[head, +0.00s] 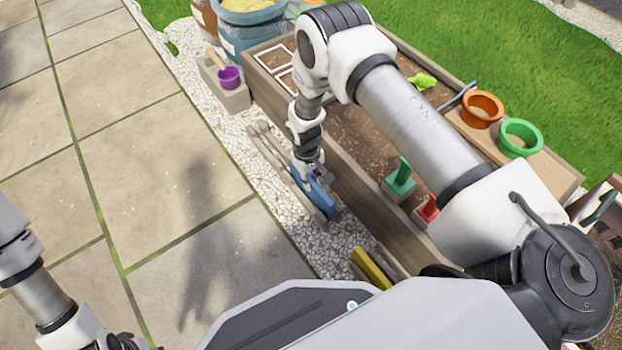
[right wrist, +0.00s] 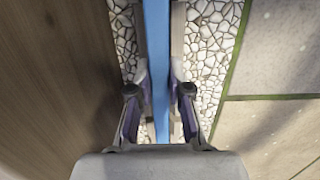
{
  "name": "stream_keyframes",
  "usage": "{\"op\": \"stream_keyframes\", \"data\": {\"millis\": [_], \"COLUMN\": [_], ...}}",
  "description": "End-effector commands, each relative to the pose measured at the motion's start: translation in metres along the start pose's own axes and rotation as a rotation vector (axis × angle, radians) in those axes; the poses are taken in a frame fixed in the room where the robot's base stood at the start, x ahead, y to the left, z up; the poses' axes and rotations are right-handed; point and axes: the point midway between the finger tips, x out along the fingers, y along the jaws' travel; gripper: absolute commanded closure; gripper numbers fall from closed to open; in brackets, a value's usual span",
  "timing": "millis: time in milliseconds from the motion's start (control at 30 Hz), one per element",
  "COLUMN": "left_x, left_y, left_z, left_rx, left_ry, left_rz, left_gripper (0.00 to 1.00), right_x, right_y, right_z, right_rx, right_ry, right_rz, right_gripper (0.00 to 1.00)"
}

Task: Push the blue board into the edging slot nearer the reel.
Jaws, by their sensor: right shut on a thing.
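The blue board (head: 322,198) stands on edge beside the wooden planter, at the gravel strip. My right gripper (head: 308,172) is shut on it from above. In the right wrist view the blue board (right wrist: 157,70) runs between the two fingers, with grey-brown edging rails (right wrist: 178,45) along both sides. The edging rails (head: 268,150) also show in the head view, running along the gravel. How deep the board sits between them I cannot tell. A yellow board (head: 372,268) stands farther down the strip. My left arm is at the lower left; its gripper is not clearly visible. I cannot identify the reel.
The wooden planter (head: 355,190) stands right of the board, its wall close to my right gripper. Green (head: 520,138) and orange (head: 482,108) pots stand on its far side. A block with a purple scoop (head: 229,77) is beyond. Paving (head: 130,150) on the left is clear.

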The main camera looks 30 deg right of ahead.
Motion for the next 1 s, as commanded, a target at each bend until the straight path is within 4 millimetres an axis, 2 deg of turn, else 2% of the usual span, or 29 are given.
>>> {"op": "stream_keyframes", "data": {"millis": [833,867,900,933,1000], "left_x": [0.015,0.013,0.013,0.013,0.013], "left_y": [0.000,0.000,0.000,0.000,0.000], "left_z": [0.000,0.000,0.000,0.000,0.000], "left_rx": [0.000,0.000,0.000,0.000,0.000], "left_ry": [0.000,0.000,0.000,0.000,0.000], "left_rz": [0.000,0.000,0.000,0.000,0.000], "left_gripper": [0.60,0.60,0.60,0.60,0.60], "right_x": [0.022,0.021,0.020,0.020,0.020], "right_y": [0.000,0.000,0.000,0.000,0.000], "right_z": [-0.003,-0.003,-0.003,-0.003,-0.003], "right_rx": [0.000,0.000,0.000,0.000,0.000], "right_ry": [0.000,0.001,0.001,0.001,0.001], "right_rz": [0.000,0.000,0.000,0.000,0.000], "right_gripper": [1.00,0.71,0.57,0.53,0.53]}}
